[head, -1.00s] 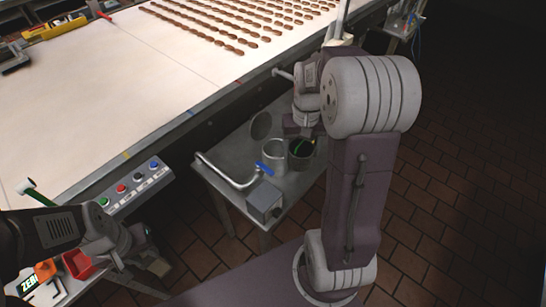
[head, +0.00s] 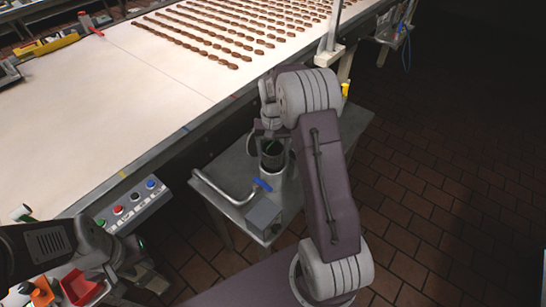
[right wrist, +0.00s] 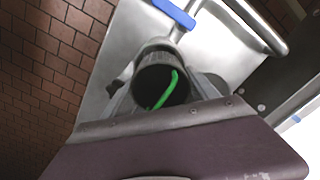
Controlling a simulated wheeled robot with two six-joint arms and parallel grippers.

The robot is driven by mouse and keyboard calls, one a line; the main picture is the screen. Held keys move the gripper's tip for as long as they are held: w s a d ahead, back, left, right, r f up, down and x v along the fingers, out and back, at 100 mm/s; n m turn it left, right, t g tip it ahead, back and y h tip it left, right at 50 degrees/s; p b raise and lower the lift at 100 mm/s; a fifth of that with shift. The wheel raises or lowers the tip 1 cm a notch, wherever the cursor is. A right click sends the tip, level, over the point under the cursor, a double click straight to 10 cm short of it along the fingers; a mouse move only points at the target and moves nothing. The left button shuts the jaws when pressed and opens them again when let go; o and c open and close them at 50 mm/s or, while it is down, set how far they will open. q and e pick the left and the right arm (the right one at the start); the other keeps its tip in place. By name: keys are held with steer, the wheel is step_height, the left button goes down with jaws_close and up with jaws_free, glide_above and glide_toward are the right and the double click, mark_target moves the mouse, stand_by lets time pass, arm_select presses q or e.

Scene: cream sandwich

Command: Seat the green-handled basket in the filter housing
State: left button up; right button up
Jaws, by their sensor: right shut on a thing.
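The dark basket (head: 272,161) with a green handle (right wrist: 172,84) is held by my right gripper (head: 270,140) and is over the filter housing. My right gripper's fingers lie either side of the basket in the right wrist view (right wrist: 163,95). The filter housing (head: 279,179) is a grey metal cylinder on the small metal table, joined to a pipe with a blue valve handle (head: 262,184). The basket hides the housing's mouth, so I cannot tell how deep it sits. My left gripper (head: 135,262) is at the lower left, away from both; its fingers are unclear.
The small metal table (head: 232,168) stands beside the white conveyor (head: 110,100) carrying rows of brown pieces. A grey box (head: 263,218) is at the pipe's near end. A button panel (head: 135,203) and a red bin (head: 80,287) are at left. Tiled floor lies right.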

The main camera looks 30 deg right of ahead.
mark_target(273, 158)
steer(key=shift+s+f, duration=0.1)
steer(key=shift+f, duration=0.3)
step_height(273, 158, down, 3)
steer(key=shift+r+p, duration=0.1)
steer(key=shift+p, duration=0.2)
steer(key=shift+f, duration=0.25)
